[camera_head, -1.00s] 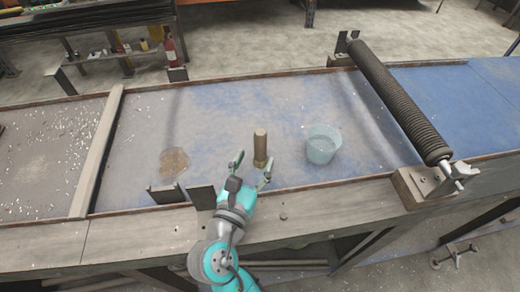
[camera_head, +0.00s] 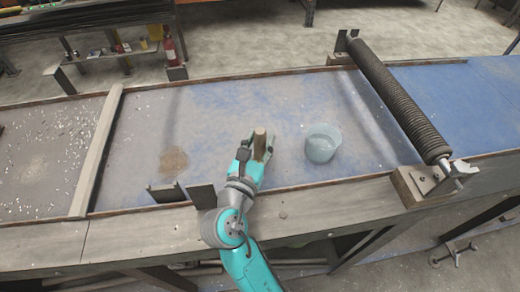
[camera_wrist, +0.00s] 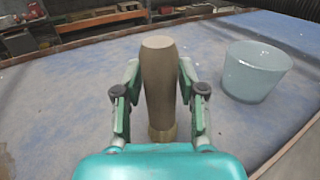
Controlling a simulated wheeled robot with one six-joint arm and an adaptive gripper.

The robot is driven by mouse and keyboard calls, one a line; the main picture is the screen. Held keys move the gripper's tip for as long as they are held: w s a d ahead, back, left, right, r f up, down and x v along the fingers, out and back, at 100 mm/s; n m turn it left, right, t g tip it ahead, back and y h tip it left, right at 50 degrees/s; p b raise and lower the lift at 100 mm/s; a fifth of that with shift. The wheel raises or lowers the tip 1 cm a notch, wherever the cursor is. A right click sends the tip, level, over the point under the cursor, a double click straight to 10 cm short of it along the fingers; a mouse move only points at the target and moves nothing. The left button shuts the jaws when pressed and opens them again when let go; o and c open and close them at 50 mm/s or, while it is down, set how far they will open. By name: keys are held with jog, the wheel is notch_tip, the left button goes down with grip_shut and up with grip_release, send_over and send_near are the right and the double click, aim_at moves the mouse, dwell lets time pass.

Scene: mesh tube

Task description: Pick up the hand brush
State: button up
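The hand brush (camera_head: 260,140) stands upright on the blue-grey bed. Its brown handle also shows in the wrist view (camera_wrist: 159,80), with a tan lower end beneath it. My gripper (camera_head: 256,154) has one finger on each side of the handle. In the wrist view my gripper (camera_wrist: 160,78) has its fingertips close against both sides of the handle and looks shut on it. The brush's lower end still appears to rest on the bed.
A pale blue cup (camera_head: 322,144) stands right of the brush and also shows in the wrist view (camera_wrist: 255,72). A brown round patch (camera_head: 173,161) lies to the left. A dark ribbed roller (camera_head: 398,100) crosses the bed at the right. Metal brackets (camera_head: 166,194) stand at the near edge.

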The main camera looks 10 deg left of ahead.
grip_shut()
notch_tip(320, 180, up, 10)
dwell(0.5)
